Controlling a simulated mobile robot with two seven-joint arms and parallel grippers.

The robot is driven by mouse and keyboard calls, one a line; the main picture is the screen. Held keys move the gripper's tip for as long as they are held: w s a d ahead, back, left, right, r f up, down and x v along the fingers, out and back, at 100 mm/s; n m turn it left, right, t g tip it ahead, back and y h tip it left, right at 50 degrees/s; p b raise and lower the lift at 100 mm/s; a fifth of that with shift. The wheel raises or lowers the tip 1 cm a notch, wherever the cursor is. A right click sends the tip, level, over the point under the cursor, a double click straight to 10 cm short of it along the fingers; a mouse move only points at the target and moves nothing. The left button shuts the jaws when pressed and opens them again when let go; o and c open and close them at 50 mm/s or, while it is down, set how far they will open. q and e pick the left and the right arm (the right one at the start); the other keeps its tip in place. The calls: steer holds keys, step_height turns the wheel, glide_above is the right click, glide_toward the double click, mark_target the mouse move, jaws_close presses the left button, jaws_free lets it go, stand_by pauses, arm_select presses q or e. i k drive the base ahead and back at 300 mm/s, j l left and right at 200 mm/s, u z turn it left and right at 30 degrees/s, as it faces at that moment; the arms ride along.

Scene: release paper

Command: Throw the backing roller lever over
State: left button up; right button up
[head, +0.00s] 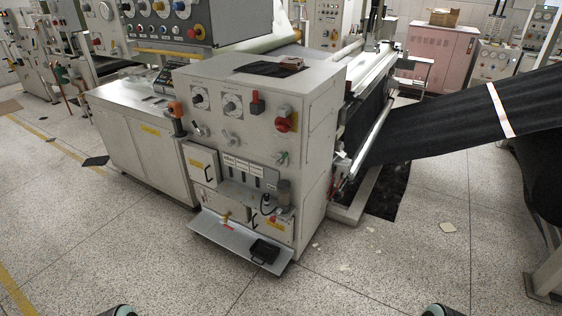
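A pale grey machine cabinet (318,110) stands in the middle of the head view. An orange-topped lever (175,109) stands upright at the left edge of its front face. A small red-and-black handle (257,102) and a red rotary knob (285,123) sit at the upper right of that face, with a green-tipped handle (281,158) below. No readable label shows which one is the backing roller lever. Rollers (375,72) run behind the cabinet on the right. Only small dark rounded parts of my arms show at the bottom edge; neither gripper can be seen.
A grey tray (222,233) juts out low from the cabinet front, with a black object (264,251) on it. A black sheet (450,115) slopes up to the right from the rollers. A low cabinet (130,130) adjoins on the left. The speckled floor in front is open.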

mark_target(280, 160)
steer(key=i+l, duration=0.15)
steer(key=i, duration=0.3)
steer(key=i+l+u, duration=0.1)
steer(key=i, duration=0.4)
steer(key=i+l, duration=0.2)
steer(key=i, duration=0.25)
steer(key=i+l+u, duration=0.1)
steer(key=i, duration=0.4)
steer(key=l, duration=0.1)
